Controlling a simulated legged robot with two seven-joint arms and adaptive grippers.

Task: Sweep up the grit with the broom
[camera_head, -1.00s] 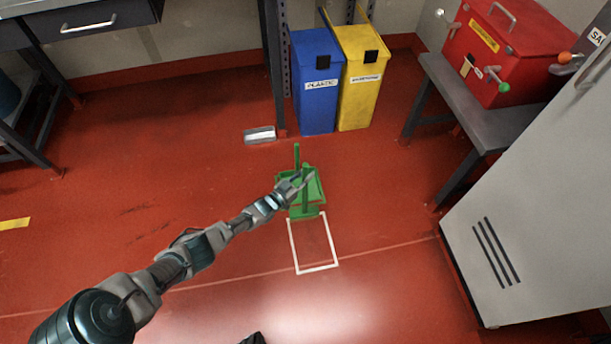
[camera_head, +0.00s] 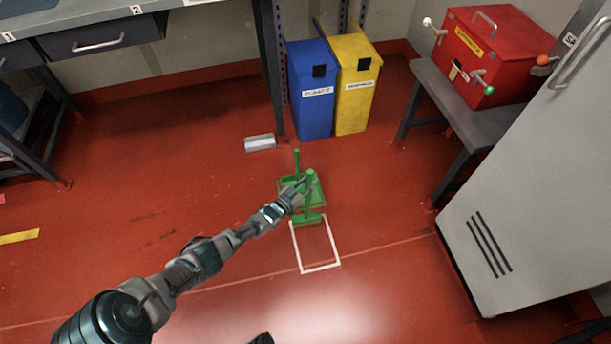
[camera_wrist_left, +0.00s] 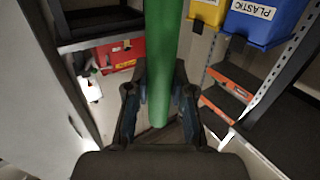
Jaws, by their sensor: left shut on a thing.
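The green broom (camera_head: 308,206) stands nearly upright on the floor. My left gripper (camera_head: 306,188) is shut on its handle near the top. The handle (camera_wrist_left: 165,50) also runs between the fingers in the left wrist view. The broom head is at the far edge of a white floor outline (camera_head: 319,268). A green dustpan (camera_head: 287,184) with its own upright handle sits just behind the broom, partly hidden by my gripper. I cannot make out any grit on the floor.
A blue bin (camera_head: 313,105) and a yellow bin (camera_head: 355,100) stand at the back. A small grey block (camera_head: 260,143) lies by the rack post. A bench with a red box (camera_head: 483,60) and a grey cabinet (camera_head: 530,190) are on the right. The floor at left is open.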

